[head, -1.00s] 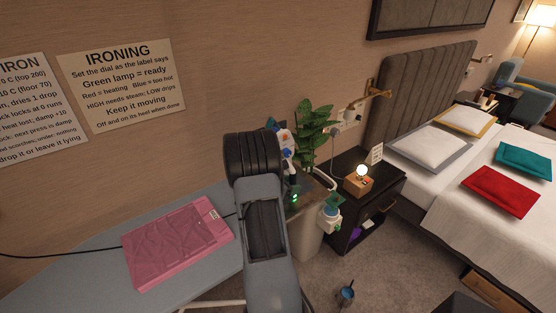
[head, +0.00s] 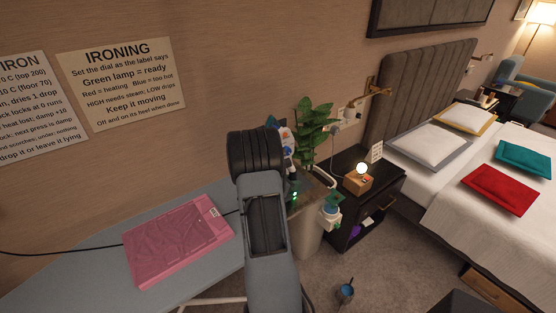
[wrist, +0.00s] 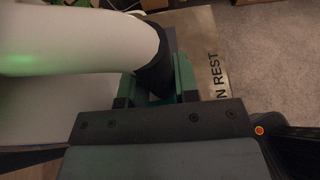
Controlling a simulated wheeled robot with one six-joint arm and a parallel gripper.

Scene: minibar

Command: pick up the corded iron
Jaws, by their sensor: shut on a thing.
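In the wrist view, the iron (wrist: 75,42) shows as a large smooth white body with a dark band at its right end. My gripper (wrist: 158,92), with green fingers, is shut on the dark part. In the head view my own arm hides most of the iron and the grip. A black cord (head: 60,253) runs from the left edge across the ironing board (head: 75,285), passes the pink folded cloth (head: 180,242), and goes on towards my arm. I cannot tell whether the iron touches anything beneath it.
A plate lettered "N REST" (wrist: 215,50) lies beside the grip. A potted plant (head: 316,125) stands against the wall. A dark nightstand (head: 350,225) with a lit lamp (head: 361,170) stands between it and the bed (head: 465,195).

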